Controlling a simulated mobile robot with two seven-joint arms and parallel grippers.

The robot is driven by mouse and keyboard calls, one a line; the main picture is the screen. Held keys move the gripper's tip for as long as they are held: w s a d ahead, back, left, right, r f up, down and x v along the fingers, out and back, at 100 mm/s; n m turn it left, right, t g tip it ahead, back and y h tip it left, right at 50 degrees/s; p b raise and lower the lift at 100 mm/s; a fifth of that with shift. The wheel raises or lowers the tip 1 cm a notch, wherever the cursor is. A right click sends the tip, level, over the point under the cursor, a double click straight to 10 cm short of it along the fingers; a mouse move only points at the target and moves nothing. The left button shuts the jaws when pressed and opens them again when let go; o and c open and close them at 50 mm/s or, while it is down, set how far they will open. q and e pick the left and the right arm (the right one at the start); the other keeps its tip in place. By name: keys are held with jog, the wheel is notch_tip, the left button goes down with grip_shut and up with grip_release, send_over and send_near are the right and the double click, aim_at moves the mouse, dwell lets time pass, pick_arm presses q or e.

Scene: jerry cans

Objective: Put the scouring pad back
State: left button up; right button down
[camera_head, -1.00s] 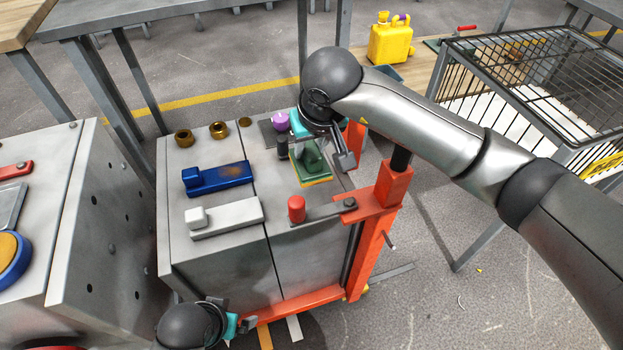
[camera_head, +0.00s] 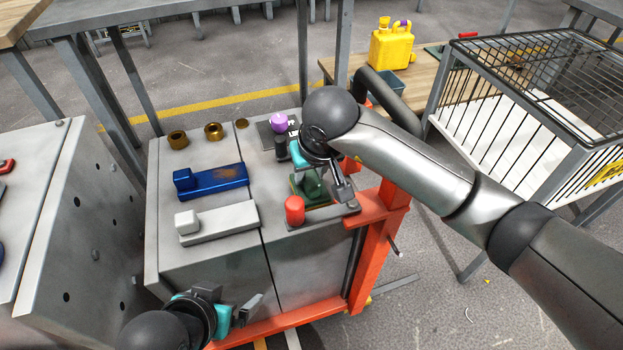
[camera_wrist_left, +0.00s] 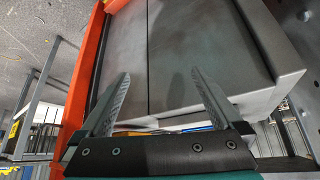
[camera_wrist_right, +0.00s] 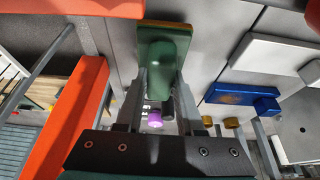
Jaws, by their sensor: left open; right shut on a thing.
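The green scouring pad (camera_head: 309,188), with a green grip on top and a yellowish edge, is over the right part of the grey cabinet top (camera_head: 215,140), just behind the red knob. My right gripper (camera_head: 328,183) is shut on its grip. The pad also shows between the fingers in the right wrist view (camera_wrist_right: 165,55). I cannot tell whether its underside touches the surface. My left gripper (camera_head: 232,306) is open and empty in front of the cabinet. The left wrist view shows its fingers (camera_wrist_left: 160,95) spread with nothing between them.
A red knob (camera_head: 294,210) stands on a grey plate by the orange frame (camera_head: 371,240). A purple-topped item (camera_head: 279,123) and a black knob (camera_head: 281,146) stand behind the pad. Blue (camera_head: 215,182) and white (camera_head: 222,221) blocks lie left. A wire cage (camera_head: 520,110) stands right.

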pick_arm(q)
jog(key=shift+w+d+t+h, duration=0.4)
jog(key=shift+w+d+t, duration=0.2)
jog(key=shift+w+d, duration=0.2)
pick_arm(e)
jog(key=shift+f, duration=0.6)
pick_arm(q)
jog(key=shift+b, duration=0.3)
pick_arm(e)
jog(key=shift+f, duration=0.15)
jog(key=c, duration=0.5)
grip_release()
pick_arm(q)
jog(key=shift+w+d+t, duration=0.15)
jog(key=shift+d+t, duration=0.15)
